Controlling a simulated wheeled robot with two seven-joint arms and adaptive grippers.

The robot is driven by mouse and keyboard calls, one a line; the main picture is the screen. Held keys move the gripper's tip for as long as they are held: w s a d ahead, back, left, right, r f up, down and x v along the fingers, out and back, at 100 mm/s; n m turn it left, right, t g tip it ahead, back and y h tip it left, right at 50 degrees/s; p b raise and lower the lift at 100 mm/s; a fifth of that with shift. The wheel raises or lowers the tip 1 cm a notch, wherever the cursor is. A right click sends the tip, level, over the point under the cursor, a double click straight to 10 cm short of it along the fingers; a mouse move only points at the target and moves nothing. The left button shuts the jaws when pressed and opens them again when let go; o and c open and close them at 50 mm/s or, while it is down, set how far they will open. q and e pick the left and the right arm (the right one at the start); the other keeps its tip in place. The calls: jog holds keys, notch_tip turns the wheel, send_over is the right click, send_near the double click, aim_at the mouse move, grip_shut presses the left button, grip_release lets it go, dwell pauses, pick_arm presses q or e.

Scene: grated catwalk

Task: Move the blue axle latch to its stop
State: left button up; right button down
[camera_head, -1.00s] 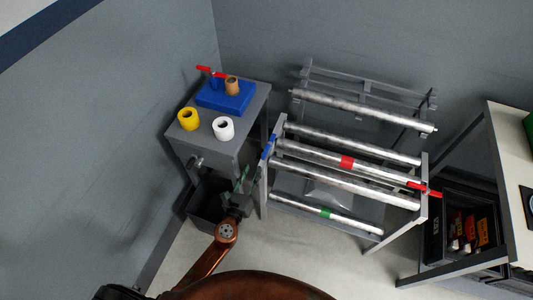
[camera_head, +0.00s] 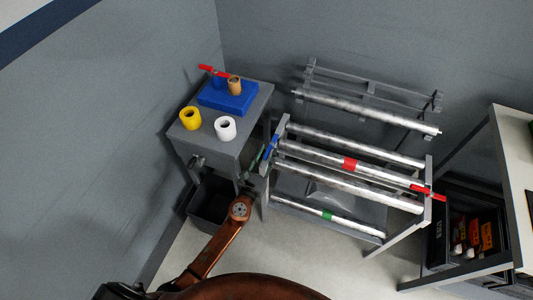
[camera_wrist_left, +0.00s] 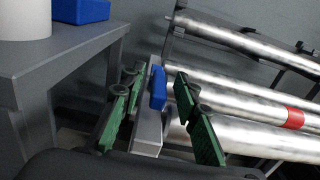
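The blue axle latch (camera_head: 271,147) sits on the left end post of the roller rack (camera_head: 264,195), near the end of a metal roller. It also shows in the left wrist view (camera_wrist_left: 158,88), on top of the grey post. My left gripper (camera_head: 262,156) is just left of the latch in the head view. In the left wrist view my left gripper (camera_wrist_left: 160,115) is open, with its green-padded fingers apart on either side of the post and the latch. I cannot see it touching the latch. My right gripper is not in view.
A grey table (camera_head: 225,145) at left holds a yellow roll (camera_head: 190,119), a white roll (camera_head: 225,128) and a blue block (camera_head: 228,97). A red latch (camera_head: 428,192) is at the rack's right end. A dark bin (camera_head: 207,205) stands below the table.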

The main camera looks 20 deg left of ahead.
pick_arm(q)
jog(key=shift+c, duration=0.6)
grip_shut()
